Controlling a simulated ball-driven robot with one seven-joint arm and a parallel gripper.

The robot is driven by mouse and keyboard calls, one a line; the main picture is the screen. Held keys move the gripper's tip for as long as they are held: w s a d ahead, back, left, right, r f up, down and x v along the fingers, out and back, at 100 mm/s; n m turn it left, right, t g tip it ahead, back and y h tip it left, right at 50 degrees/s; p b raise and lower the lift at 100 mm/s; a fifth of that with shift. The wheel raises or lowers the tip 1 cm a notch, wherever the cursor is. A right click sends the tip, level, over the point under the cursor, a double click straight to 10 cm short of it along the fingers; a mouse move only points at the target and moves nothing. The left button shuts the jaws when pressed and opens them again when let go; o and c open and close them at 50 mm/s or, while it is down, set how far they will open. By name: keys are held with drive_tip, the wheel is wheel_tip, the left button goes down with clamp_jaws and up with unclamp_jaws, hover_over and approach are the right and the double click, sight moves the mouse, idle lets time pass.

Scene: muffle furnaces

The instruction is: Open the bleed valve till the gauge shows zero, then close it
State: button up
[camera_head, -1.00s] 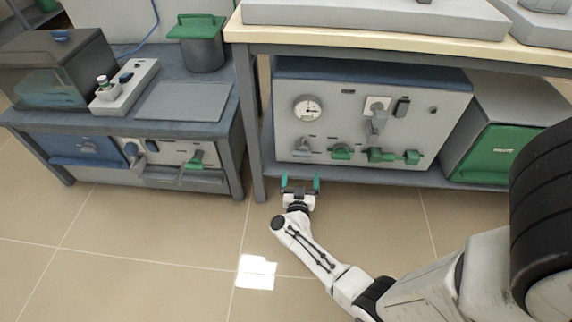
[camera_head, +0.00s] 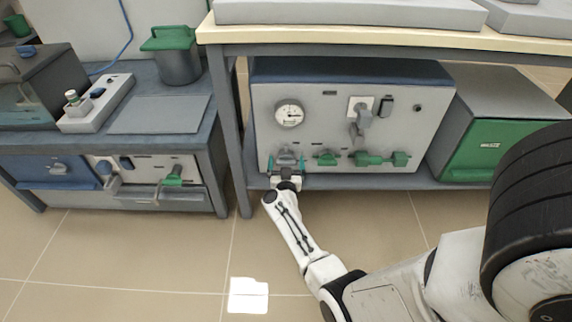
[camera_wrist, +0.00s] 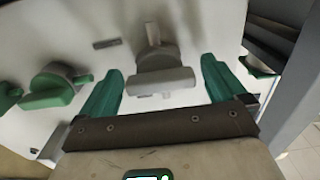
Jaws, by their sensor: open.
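The grey panel (camera_head: 345,105) under the bench carries a round white gauge (camera_head: 289,113); its needle is too small to read. A grey knob (camera_wrist: 162,78) with a bar-like handle sits at the panel's lower left. My gripper (camera_head: 287,167) is open in front of this knob. In the wrist view the green fingers of my gripper (camera_wrist: 162,75) stand either side of the knob, with gaps to it. A green-handled valve (camera_head: 327,158) is just right of the knob; it also shows in the wrist view (camera_wrist: 52,88). No label tells which one is the bleed valve.
More green-handled fittings (camera_head: 381,159) and a grey lever (camera_head: 356,132) are further right on the panel. A table leg (camera_head: 229,130) stands close left of my gripper. A green-fronted box (camera_head: 484,148) is at right.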

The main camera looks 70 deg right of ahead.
drive_tip(key=c, duration=1.1)
drive_tip(key=shift+o, duration=0.2)
drive_tip(key=shift+m, duration=0.3)
drive_tip(key=m, duration=0.3)
drive_tip(key=shift+p, duration=0.4)
drive_tip(key=m, duration=0.9)
drive_tip(key=shift+s+m, duration=0.1)
drive_tip(key=shift+m, duration=0.2)
drive_tip(key=shift+f+m+b, duration=0.1)
drive_tip(key=shift+m+b, duration=0.35)
drive_tip(key=shift+m, duration=1.85)
